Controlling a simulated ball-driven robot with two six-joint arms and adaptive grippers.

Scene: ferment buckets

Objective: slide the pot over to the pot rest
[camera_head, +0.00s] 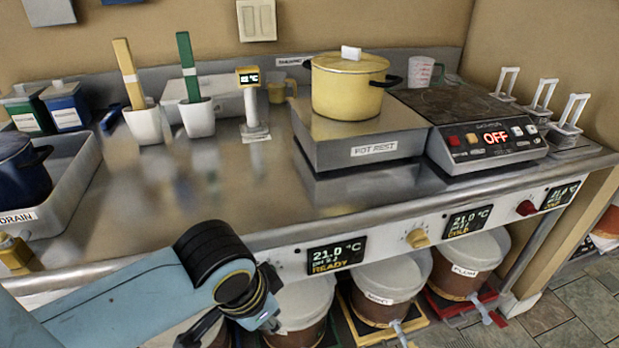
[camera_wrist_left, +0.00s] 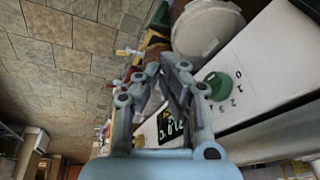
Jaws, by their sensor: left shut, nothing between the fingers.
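A yellow pot (camera_head: 345,92) with a lid, white knob and dark side handles stands upright on the pot rest (camera_head: 330,152), a metal block labelled POT REST. The hob (camera_head: 455,106), whose display reads OFF, is beside the rest on its right; its top is bare. My left gripper (camera_head: 200,328) is low in front of the counter, well apart from the pot, and partly cut off by the bottom edge. In the left wrist view the left gripper (camera_wrist_left: 168,64) is shut and empty. My right gripper is in neither view.
A dark blue pot (camera_head: 20,172) sits in a drain tray at the left. Two white cups (camera_head: 197,118) with tools and a small display stand (camera_head: 252,110) are on the counter. The counter's middle is clear. Lidded buckets (camera_head: 385,285) stand below the control panel.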

